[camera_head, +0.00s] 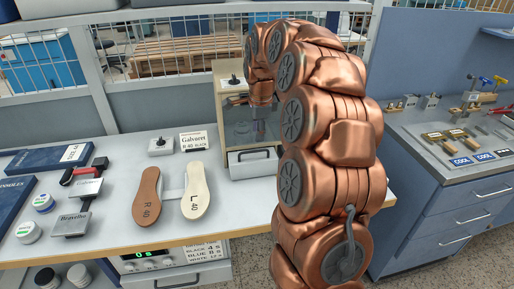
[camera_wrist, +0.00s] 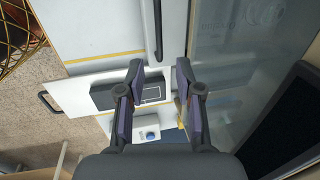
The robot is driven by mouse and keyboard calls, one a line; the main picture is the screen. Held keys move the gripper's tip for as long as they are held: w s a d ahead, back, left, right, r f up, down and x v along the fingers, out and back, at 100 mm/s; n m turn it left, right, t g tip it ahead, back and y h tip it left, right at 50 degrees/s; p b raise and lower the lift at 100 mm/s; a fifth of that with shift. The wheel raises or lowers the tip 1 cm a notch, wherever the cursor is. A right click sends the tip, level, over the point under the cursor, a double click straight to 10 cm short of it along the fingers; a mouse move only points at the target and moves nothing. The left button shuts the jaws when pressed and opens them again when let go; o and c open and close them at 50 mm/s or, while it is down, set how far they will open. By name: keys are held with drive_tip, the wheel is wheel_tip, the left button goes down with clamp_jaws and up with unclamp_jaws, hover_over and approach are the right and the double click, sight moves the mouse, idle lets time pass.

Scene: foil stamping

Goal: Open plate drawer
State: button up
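A small cabinet with a glass pane (camera_head: 240,132) stands on the bench. Below the pane is a pale drawer front (camera_head: 239,169) with a dark bar handle (camera_head: 252,158); it looks closed. No drawer label is readable. In the wrist view a dark handle (camera_wrist: 157,30) on a white front lies beyond my fingertips, beside the glass (camera_wrist: 222,45). My gripper (camera_wrist: 160,72) is open and empty, its fingers apart, with the handle beyond the gap. In the head view my gripper (camera_head: 258,128) hangs before the glass, above the handle, partly hidden by my copper arm.
Two sole shapes, brown (camera_head: 147,198) and cream (camera_head: 196,190), lie on the bench left of the cabinet. A sign (camera_head: 194,141) stands behind them. Under the bench is a unit with a green display (camera_head: 145,254). A blue drawer cabinet (camera_head: 455,215) is at right.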

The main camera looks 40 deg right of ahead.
sight(257, 151)
drive_tip(key=f, duration=0.2)
drive_tip(key=f+p, duration=0.1)
drive_tip(key=f, duration=0.2)
drive_tip(key=w+f+p, duration=0.1)
drive_tip(key=f, duration=0.1)
drive_tip(key=shift+w+d+f, duration=0.1)
drive_tip(key=shift+d+f, duration=0.1)
drive_tip(key=shift+d, duration=0.05)
drive_tip(key=shift+c, duration=0.2)
clamp_jaws()
